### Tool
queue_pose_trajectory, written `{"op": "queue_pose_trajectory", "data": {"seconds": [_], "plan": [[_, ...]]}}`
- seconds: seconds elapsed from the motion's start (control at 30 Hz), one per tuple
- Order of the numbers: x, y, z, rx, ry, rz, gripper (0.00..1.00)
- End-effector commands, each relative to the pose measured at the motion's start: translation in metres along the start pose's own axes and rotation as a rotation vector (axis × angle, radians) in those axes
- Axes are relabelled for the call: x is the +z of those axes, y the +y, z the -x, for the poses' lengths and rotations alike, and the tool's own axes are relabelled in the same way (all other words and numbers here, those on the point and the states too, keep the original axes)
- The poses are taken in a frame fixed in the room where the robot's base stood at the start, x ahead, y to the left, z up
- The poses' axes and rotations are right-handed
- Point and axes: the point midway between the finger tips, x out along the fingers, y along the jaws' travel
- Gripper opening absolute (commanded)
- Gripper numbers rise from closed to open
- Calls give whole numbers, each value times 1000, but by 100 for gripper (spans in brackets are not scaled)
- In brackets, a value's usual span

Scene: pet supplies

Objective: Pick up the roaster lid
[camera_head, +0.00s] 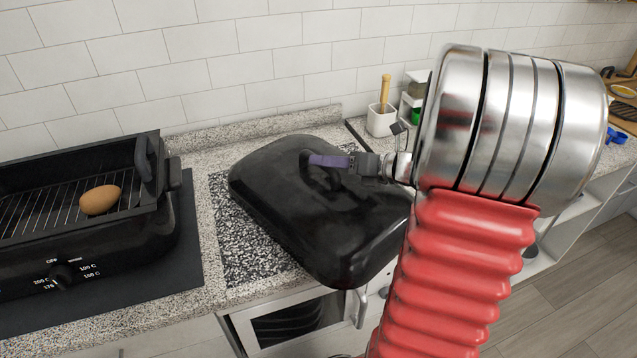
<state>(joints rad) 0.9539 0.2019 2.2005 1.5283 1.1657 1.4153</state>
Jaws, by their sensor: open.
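The roaster lid (285,205) is a large black rounded cover lying on the speckled counter, right of the roaster. Its handle (318,178) is on top, partly hidden by my gripper. My gripper (325,160) is open, with purple-grey fingers at the lid's handle. I cannot tell whether the fingers touch the handle or straddle it. My silver and red arm comes in from the right and hides the lid's right edge.
The black roaster (120,235) with a wire rack and a brown egg (100,200) stands at the left on a dark mat (190,270). A white tiled wall (260,65) runs behind. A white pot (381,121) with a wooden-handled tool stands behind the lid.

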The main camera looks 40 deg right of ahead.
Motion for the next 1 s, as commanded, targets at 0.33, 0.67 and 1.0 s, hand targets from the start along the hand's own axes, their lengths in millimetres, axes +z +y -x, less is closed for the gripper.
{"op": "queue_pose_trajectory", "data": {"seconds": [0.33, 0.67, 1.0], "plan": [[0, 1, -34, 0, 0, 0, 41], [0, 1, -34, -1, 0, 0, 41], [0, 1, -33, -1, 0, 0, 31]]}}
